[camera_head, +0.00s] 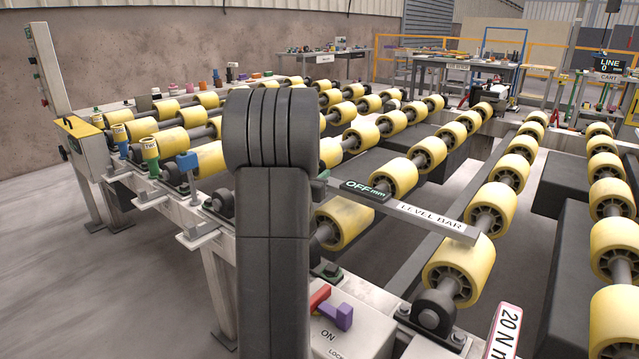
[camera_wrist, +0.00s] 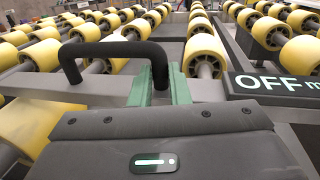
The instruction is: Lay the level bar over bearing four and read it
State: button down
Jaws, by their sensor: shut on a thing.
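The level bar (camera_head: 432,217) is a long grey bar with a "LEVEL BAR" label and a dark display (camera_head: 365,190) reading "OFF mm". It reaches across two rows of yellow rollers; I cannot tell whether it touches them. Its display also shows in the wrist view (camera_wrist: 275,83). My gripper (camera_wrist: 160,88) has green fingers shut on the level bar, at a black arched handle (camera_wrist: 110,48). In the head view my dark arm hides most of the gripper and the bar's left part. A dark bearing block (camera_head: 432,310) sits at the near roller's end. No bearing number is readable.
Rows of yellow rollers (camera_head: 393,176) fill the frame. A red and purple switch (camera_head: 335,312) marked "ON" and a "20 N" sign (camera_head: 503,335) stand near the front. Colour-topped parts (camera_head: 150,150) line the left rail. Open floor (camera_head: 130,285) lies at left.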

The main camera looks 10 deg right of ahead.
jog(key=shift+f, duration=0.5)
jog(key=shift+f, duration=0.15)
jog(key=c, duration=1.4)
grip_release()
jog(key=shift+o, duration=0.2)
jog(key=p+v, duration=0.1)
jog(key=v, duration=1.1)
